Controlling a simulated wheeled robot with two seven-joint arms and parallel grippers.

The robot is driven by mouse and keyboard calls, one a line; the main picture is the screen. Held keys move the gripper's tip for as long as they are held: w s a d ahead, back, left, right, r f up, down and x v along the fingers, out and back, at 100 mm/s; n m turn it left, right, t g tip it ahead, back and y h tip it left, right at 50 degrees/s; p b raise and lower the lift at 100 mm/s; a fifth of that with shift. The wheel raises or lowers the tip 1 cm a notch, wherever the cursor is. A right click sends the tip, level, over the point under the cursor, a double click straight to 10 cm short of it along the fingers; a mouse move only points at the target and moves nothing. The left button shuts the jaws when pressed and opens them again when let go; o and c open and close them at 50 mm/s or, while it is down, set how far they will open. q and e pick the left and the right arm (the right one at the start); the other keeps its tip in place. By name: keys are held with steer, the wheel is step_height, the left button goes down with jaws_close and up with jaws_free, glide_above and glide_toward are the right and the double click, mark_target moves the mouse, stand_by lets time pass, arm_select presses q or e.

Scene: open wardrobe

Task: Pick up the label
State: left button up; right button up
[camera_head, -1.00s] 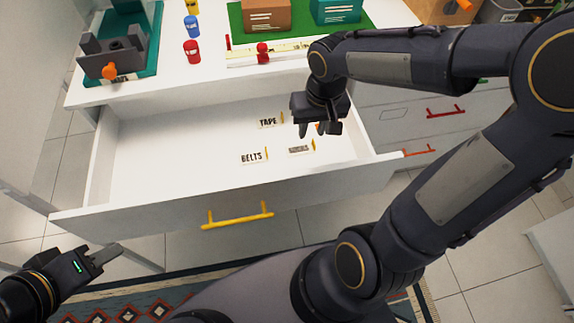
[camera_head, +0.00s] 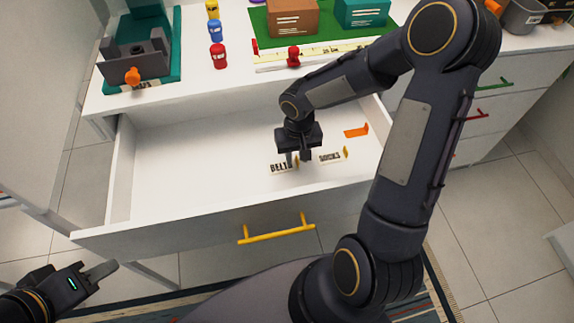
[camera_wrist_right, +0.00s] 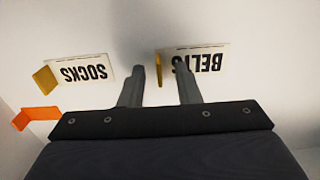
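In the drawer, the white BELTS label (camera_head: 281,168) lies below my right gripper (camera_head: 298,158). The SOCKS label (camera_head: 329,157) lies to its right. Both have a yellow tab at one end. In the right wrist view, the BELTS label (camera_wrist_right: 208,61) is upside down, and its yellow tab (camera_wrist_right: 159,69) shows between the two spread fingertips of the right gripper (camera_wrist_right: 160,70). One finger covers part of the lettering; I cannot tell whether it touches. The SOCKS label (camera_wrist_right: 84,71) is left of the fingers. The TAPE label is not visible now. My left gripper (camera_head: 98,272) is far off at lower left.
An orange piece (camera_head: 356,131) lies in the drawer (camera_head: 160,180) near its right side. The drawer is open, with a yellow handle (camera_head: 277,235). Its left half is bare. The counter above holds a red knob (camera_head: 293,57), bottles and boxes.

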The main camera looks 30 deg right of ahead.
jaws_close()
stand_by(0.4)
step_height(320, 180, up, 10)
steer(key=p, duration=0.1)
steer(key=shift+p, duration=0.35)
